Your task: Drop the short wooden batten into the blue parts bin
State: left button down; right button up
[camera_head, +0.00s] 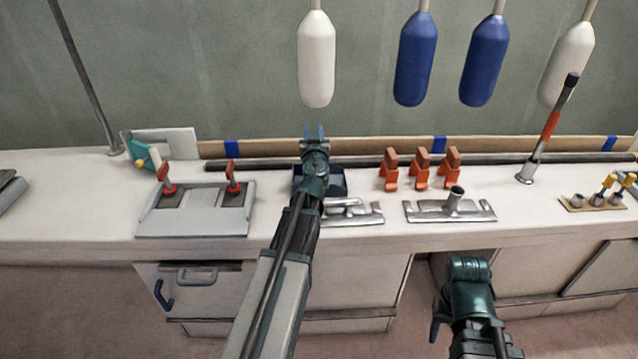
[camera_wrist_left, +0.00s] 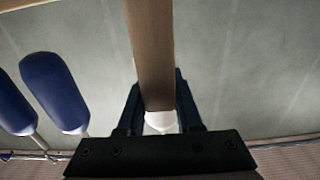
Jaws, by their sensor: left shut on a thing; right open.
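A brown wooden batten (camera_wrist_left: 152,50) is between the two fingers of my left gripper (camera_wrist_left: 158,100) in the left wrist view, and the gripper is shut on it. In the head view my left gripper (camera_head: 315,130) is raised above the back of the bench, and I cannot make out the held batten there. The dark blue parts bin (camera_head: 337,183) stands on the bench, largely hidden behind my left arm. My right gripper (camera_head: 436,328) is low in front of the bench, open, with its fingers mostly hidden.
A grey tray (camera_head: 195,224) with red-handled parts is left of the bin. Metal fittings (camera_head: 450,209) and orange clamps (camera_head: 422,172) are to its right. A long wooden strip (camera_head: 270,148) with blue bands runs along the back. White (camera_head: 316,60) and blue fenders (camera_head: 415,60) hang above.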

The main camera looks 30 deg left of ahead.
pick_arm(q)
jog(key=c, duration=0.5)
grip_release()
